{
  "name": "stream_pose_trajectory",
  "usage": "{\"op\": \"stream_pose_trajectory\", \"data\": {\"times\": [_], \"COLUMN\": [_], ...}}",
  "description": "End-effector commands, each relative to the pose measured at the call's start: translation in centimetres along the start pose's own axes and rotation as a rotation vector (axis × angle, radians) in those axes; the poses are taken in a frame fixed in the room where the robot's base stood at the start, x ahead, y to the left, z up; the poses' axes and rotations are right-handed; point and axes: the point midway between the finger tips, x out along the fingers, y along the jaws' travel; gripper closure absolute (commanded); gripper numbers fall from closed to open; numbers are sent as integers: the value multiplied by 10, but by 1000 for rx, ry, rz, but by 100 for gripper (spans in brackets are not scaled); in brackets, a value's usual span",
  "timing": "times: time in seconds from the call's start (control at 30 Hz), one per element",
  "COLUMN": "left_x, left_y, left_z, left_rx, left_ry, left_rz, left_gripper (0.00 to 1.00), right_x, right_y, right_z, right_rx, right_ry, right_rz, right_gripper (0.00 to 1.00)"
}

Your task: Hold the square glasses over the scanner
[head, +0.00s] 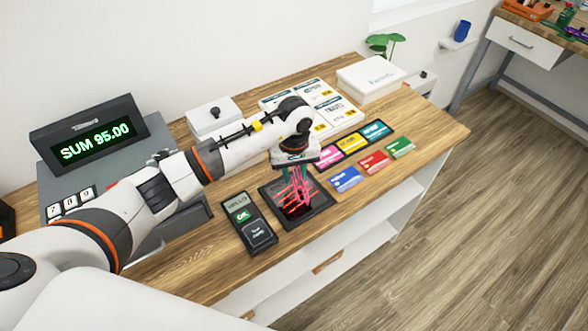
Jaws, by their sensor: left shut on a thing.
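The scanner (318,217) is a black square pad with glowing red lines, lying on the wooden counter. My left gripper (296,183) comes in from the left and points down right above the scanner. It is shut on a thin pink-red thing, seemingly the glasses (305,190), which hangs over the pad. Its shape is hard to make out against the red lines, and part of it is hidden by the fingers. I cannot tell whether it touches the pad. My right gripper is not in view.
A card terminal (249,222) stands close left of the scanner, and several coloured cards (346,178) lie close right. A cash register (90,135) showing "SUM 95.00" is at the left. A white box (371,79) and price sheets (335,110) are at the back.

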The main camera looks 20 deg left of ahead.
Motion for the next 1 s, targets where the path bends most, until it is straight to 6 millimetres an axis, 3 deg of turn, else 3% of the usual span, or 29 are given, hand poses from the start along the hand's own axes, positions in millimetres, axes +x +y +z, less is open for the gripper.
{"op": "stream_pose_trajectory", "data": {"times": [0.37,0.8,1.0], "left_x": [-1,-47,-52], "left_y": [0,0,2], "left_z": [0,1,-5], "left_rx": [0,0,1], "left_ry": [0,-2,0], "left_rz": [0,0,1], "left_gripper": [91,91,91], "right_x": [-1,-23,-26], "right_y": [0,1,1], "right_z": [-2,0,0], "right_rx": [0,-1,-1], "right_ry": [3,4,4], "right_rz": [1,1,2], "right_gripper": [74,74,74]}}
